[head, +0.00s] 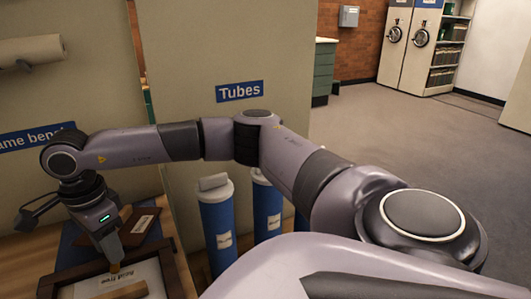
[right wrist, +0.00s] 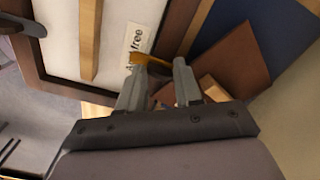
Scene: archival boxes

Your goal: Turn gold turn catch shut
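A framed panel with a white board marked "Acid free" (head: 125,277) lies on the bench at the lower left of the head view. Its dark wooden frame (right wrist: 60,72) also shows in the right wrist view. The gold turn catch (right wrist: 148,60) sits at the frame's inner edge. My right gripper (right wrist: 157,70) points down at it, fingers apart, with the catch between or just beyond the tips. I cannot tell whether they touch it. In the head view the right gripper (head: 114,264) is low over the frame.
A brown piece (head: 138,228) lies on a blue mat (head: 76,248) behind the frame. Blue tubes (head: 218,228) stand right of the bench, below a "Tubes" sign (head: 239,92). A beige panel (head: 180,60) rises behind. Open floor (head: 430,140) lies at the right.

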